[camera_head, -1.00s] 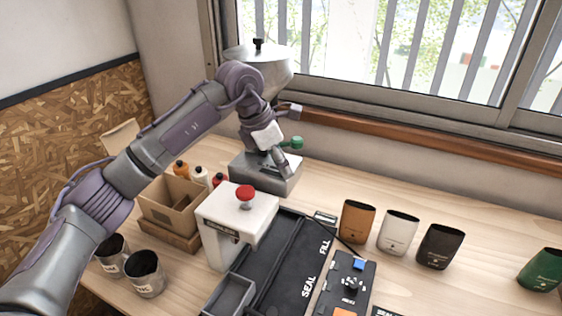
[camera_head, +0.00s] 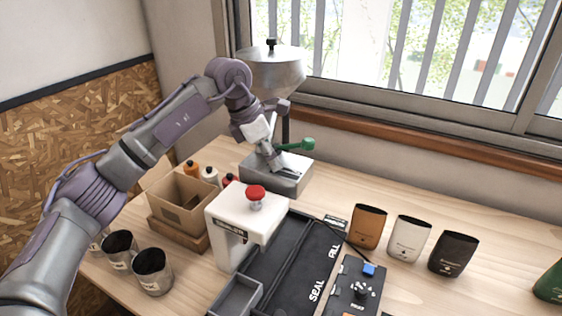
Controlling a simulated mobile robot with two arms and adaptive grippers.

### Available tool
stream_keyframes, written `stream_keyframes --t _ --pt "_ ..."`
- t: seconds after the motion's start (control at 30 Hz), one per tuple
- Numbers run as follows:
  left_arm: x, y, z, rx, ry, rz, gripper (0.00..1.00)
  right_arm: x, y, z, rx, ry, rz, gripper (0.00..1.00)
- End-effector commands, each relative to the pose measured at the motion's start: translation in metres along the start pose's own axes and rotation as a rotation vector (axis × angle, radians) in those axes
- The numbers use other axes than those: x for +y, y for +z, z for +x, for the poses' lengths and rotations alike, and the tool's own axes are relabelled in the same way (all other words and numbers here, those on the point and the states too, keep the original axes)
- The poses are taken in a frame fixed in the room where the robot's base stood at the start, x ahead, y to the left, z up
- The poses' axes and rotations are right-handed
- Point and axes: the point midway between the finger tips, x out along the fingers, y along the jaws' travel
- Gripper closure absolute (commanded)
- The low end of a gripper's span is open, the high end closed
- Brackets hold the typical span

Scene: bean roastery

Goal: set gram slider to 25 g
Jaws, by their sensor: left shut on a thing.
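The bean dispenser has a grey metal hopper (camera_head: 275,72) on a post above a grey base (camera_head: 290,180), with a green-ended lever (camera_head: 306,144) at its side. My left gripper (camera_head: 275,162) points down at the top of the base and is shut on a small part there, which looks like the gram slider. The fingers hide most of that part, and I cannot read any gram scale or the slider's setting. My right gripper is not in view.
A white sealer (camera_head: 238,222) with a red knob stands in front of the dispenser. Beside it are a black tray (camera_head: 262,275) and a control box (camera_head: 345,300). An open cardboard box (camera_head: 182,203), bottles and metal cups (camera_head: 152,272) stand left. Several coffee bags (camera_head: 409,240) stand right.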

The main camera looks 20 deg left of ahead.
Motion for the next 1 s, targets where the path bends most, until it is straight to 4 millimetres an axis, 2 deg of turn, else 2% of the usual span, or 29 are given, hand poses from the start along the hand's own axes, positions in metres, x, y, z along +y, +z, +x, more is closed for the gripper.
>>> stream_keyframes --t 0.17,0.2,0.33,0.7,0.87,1.0 --pt "0.003 -0.001 -0.002 0.002 0.008 -0.005 1.00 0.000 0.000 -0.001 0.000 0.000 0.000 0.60" --pt "0.003 -0.002 -0.002 0.002 0.008 -0.006 0.74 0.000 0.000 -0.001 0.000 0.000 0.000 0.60" --pt "0.003 -0.001 -0.002 0.002 0.007 -0.006 0.53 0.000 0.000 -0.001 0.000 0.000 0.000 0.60" --pt "0.002 -0.001 -0.006 0.001 0.006 -0.004 0.53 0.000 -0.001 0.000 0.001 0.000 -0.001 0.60" --pt "0.003 -0.001 -0.031 -0.001 0.009 -0.005 0.53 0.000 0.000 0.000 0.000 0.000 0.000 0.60" --pt "0.003 -0.001 -0.063 -0.002 0.010 -0.005 0.53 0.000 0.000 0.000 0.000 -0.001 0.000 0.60"
